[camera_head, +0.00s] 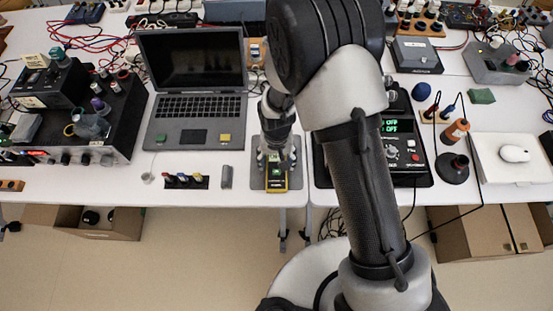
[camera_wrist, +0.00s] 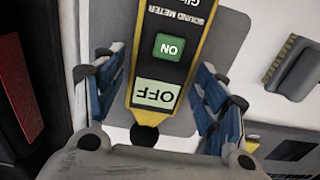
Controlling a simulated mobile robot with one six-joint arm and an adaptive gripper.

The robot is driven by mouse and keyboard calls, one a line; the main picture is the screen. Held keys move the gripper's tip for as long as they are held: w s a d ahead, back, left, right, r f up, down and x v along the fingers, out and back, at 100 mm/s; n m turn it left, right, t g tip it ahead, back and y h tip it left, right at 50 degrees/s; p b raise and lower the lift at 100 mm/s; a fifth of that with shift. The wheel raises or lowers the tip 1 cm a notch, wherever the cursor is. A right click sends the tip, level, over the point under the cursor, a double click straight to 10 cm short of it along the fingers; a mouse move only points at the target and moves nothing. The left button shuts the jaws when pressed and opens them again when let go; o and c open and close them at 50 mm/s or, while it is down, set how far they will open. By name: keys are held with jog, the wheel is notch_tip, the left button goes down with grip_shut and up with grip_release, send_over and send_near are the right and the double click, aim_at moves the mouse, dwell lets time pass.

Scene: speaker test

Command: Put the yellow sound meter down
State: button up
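The yellow sound meter (camera_head: 276,184) with a dark face appears to lie flat on a grey mat (camera_head: 297,179) at the table's front edge. In the wrist view the sound meter (camera_wrist: 172,70) shows a green ON button and a pale OFF display, both upside down. My gripper (camera_head: 277,158) is right over its far end. In the wrist view my gripper's blue-padded fingers (camera_wrist: 160,85) stand on both sides of the meter. The mat shows between the right finger and the meter; the left finger is close to its edge, contact unclear.
A laptop (camera_head: 195,107) stands to the left, with a small grey block (camera_head: 227,177) left of the mat. A black device with a green display (camera_head: 397,126) is close on the right, partly behind my arm. Cardboard boxes (camera_head: 110,222) are below the table.

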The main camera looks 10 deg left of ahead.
jog(key=shift+o, duration=0.6)
jog(key=shift+r, duration=0.35)
jog(key=w+d+r+p, duration=0.1)
jog(key=d+r+p, duration=0.1)
jog(key=r, duration=0.9)
jog(key=w+d+r+p, duration=0.1)
jog(key=d+r+p, duration=0.15)
jog(key=r, duration=0.75)
jog(key=s+d+r+m+t, duration=0.15)
jog(key=s+d+r, duration=0.25)
jog(key=d+r, duration=0.6)
jog(key=s+d+r+m+t, duration=0.1)
jog(key=s+d+r+t, duration=0.2)
jog(key=s+d+r, duration=0.6)
jog(key=s, duration=0.3)
jog(key=shift+s+d+r, duration=0.15)
jog(key=shift+s, duration=0.25)
